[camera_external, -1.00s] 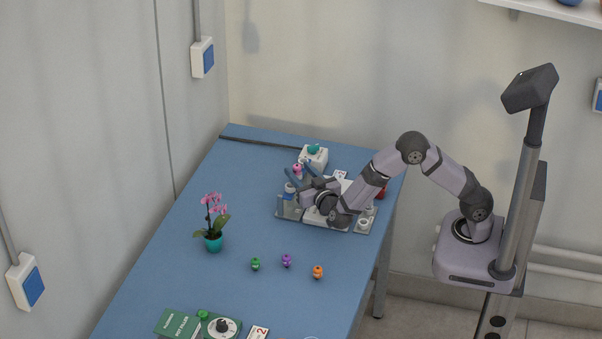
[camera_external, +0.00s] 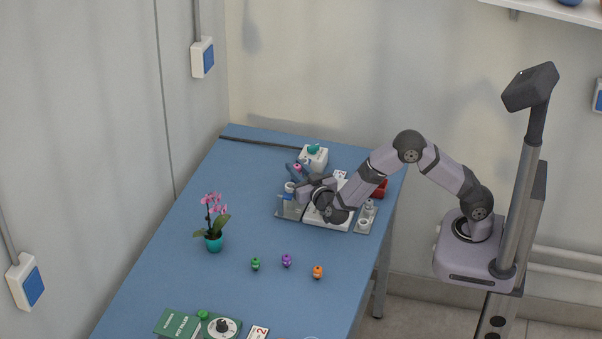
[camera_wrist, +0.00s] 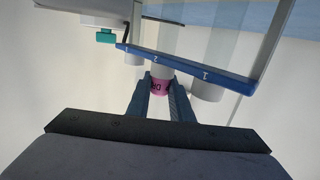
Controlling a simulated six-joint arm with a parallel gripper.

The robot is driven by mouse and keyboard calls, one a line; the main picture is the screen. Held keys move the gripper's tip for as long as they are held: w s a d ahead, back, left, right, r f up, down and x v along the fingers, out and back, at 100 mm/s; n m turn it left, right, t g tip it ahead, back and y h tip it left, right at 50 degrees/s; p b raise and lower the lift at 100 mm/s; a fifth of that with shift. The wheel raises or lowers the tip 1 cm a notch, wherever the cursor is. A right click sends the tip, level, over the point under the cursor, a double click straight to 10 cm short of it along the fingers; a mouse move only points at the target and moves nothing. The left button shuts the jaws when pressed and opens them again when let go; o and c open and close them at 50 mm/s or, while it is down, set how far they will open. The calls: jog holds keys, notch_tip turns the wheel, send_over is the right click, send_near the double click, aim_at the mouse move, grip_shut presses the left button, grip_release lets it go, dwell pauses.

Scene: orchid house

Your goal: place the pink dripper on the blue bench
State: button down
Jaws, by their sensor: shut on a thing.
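My wrist and gripper hide part of the rack area.
A clear rack with a numbered blue edge (camera_wrist: 190,64) is close to the fingers. A white box with a teal top (camera_external: 314,158) stands behind. A potted orchid (camera_external: 213,241) and green (camera_external: 255,264), purple (camera_external: 287,261) and orange (camera_external: 318,271) drippers stand forward. The bench's left-middle is clear.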

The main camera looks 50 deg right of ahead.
aim_at(313, 168)
jog(key=shift+r, duration=0.15)
notch_tip(313, 168, up, 10)
jog(key=shift+f, duration=0.1)
jog(key=shift+s+a+f+p, duration=0.1)
jog(key=shift+a+f+p, duration=0.1)
jog(key=shift+a+p, duration=0.2)
jog(key=s+a+f+m+g+h+p, duration=0.1)
jog(key=s+a+f+p, duration=0.15)
jog(key=s+p, duration=0.55)
jog(key=s+a+f+p, duration=0.1)
jog(key=s+a+p, duration=0.35)
jog(key=p, duration=0.55)
jog(key=s+d+r+p, duration=0.1)
jog(key=s+r+p, duration=0.2)
jog(key=s+p, duration=0.4)
jog(key=shift+s+d+g+p, duration=0.3)
jog(key=shift+s+d+p, duration=0.1)
jog(key=shift+s, duration=0.65)
jog(key=shift+r, duration=0.1)
